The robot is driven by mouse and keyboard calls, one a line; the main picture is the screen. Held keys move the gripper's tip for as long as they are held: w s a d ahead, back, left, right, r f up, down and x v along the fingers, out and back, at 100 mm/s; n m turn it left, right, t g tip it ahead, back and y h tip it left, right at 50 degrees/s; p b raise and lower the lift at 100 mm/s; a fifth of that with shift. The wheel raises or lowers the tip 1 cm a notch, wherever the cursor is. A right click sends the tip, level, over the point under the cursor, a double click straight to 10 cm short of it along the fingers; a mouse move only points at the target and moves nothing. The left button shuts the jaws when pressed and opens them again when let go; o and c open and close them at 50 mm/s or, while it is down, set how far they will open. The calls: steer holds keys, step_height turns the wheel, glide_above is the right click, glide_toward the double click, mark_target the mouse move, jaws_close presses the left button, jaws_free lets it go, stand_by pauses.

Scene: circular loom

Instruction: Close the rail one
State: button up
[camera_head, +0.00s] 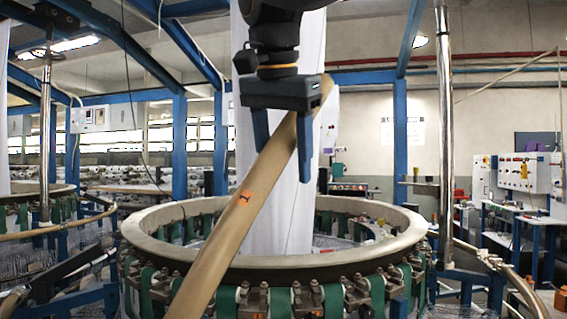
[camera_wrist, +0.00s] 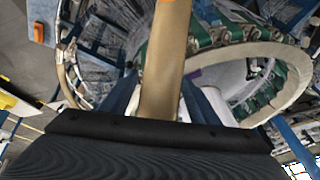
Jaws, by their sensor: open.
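A tan rail (camera_head: 228,222) with an orange mark bearing a dark sign rises diagonally from the bottom left to the upper middle in the head view. Its upper end lies at my gripper (camera_head: 283,150). The gripper points down with its two blue fingers apart, and the rail passes between them. In the wrist view the rail (camera_wrist: 167,62) runs up between the fingers of my gripper (camera_wrist: 165,100). I see no clear grip on it. The round loom ring (camera_head: 300,266) stands behind the rail, and the rail crosses in front of its rim.
A white fabric column (camera_head: 285,205) rises from the middle of the ring. A steel post (camera_head: 444,130) stands right of the ring. Another tan rail (camera_head: 60,229) is at the left. Control panels (camera_head: 520,172) stand at the far right.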

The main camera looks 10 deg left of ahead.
steer(key=shift+w+f, duration=0.1)
steer(key=shift+f, duration=0.25)
